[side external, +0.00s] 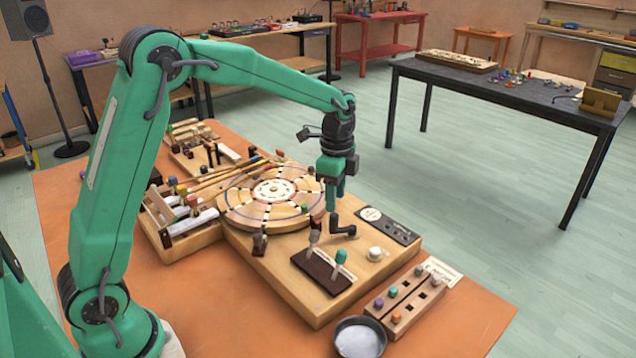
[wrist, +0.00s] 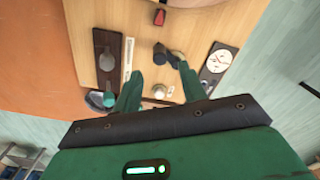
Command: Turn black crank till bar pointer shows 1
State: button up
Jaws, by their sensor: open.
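The black crank (side external: 342,230) stands on the wooden board, right of the big round disc; it also shows in the wrist view (wrist: 160,54). My gripper (side external: 334,200) points down just above and beside the crank. In the wrist view my gripper (wrist: 158,75) has its two green fingers apart, with the crank just beyond the tips, close to the right finger. Nothing is held. A dark plate with a white round dial (side external: 370,214) lies behind the crank; the dial also shows in the wrist view (wrist: 219,60). Its pointer reading is too small to tell.
A dark strip with two levers (side external: 324,270) and a white knob (side external: 375,254) stand near the crank. A peg block (side external: 405,299) and a bowl (side external: 342,354) lie at the front.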

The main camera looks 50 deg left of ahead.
aim_at(335, 215)
jog(key=shift+f, duration=3.35)
grip_shut()
